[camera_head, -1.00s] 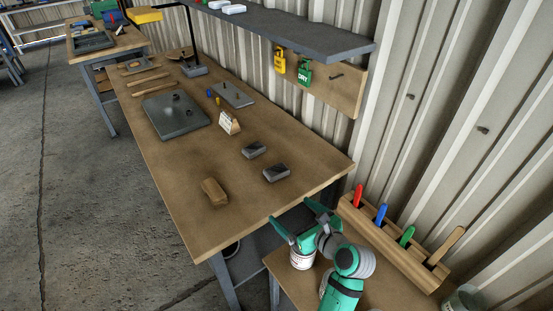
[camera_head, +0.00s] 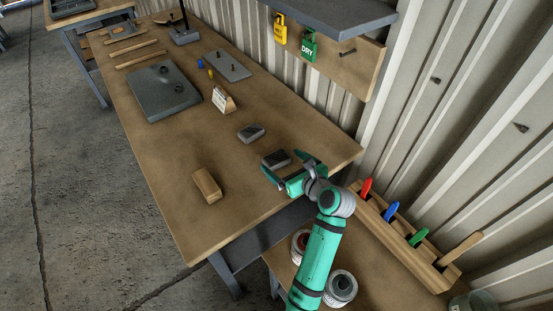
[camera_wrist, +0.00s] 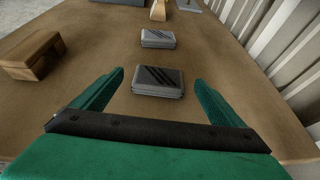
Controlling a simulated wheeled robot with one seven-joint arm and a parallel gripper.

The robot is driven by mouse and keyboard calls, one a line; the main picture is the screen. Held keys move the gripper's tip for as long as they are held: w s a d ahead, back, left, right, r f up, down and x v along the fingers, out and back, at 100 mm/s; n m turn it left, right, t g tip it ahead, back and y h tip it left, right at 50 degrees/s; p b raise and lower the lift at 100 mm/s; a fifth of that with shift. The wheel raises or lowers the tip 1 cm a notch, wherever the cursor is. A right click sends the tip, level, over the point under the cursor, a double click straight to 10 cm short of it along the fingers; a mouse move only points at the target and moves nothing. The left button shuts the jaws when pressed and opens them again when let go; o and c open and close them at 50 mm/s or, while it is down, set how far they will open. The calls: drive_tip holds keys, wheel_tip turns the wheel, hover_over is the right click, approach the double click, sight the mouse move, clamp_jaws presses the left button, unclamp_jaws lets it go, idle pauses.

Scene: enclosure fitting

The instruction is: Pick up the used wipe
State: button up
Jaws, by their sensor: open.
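Two small grey folded pads lie flat on the wooden bench. The nearer pad (camera_wrist: 158,82) has dark diagonal streaks on top, as a used wipe might; the head view shows it partly behind my gripper (camera_head: 276,159). The farther pad (camera_head: 251,133) lies beyond it and also shows in the wrist view (camera_wrist: 157,38), with some dark marking. My gripper (camera_head: 290,166) is open and empty at the bench's near end. In the wrist view its two green fingers point toward the nearer pad, which appears between and just past their tips, apart from both.
A brown block (camera_head: 207,186) lies to the left. A folded sign card (camera_head: 222,101) and a dark tray (camera_head: 163,92) stand farther back. A wooden rack (camera_head: 405,240) with coloured handles stands right, by the corrugated wall. A shelf (camera_head: 335,14) overhangs the back.

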sight(277, 158)
drive_tip(key=shift+x, duration=2.6)
drive_tip(key=shift+s+f, duration=0.1)
drive_tip(key=shift+f, duration=0.05)
drive_tip(key=c, duration=1.1)
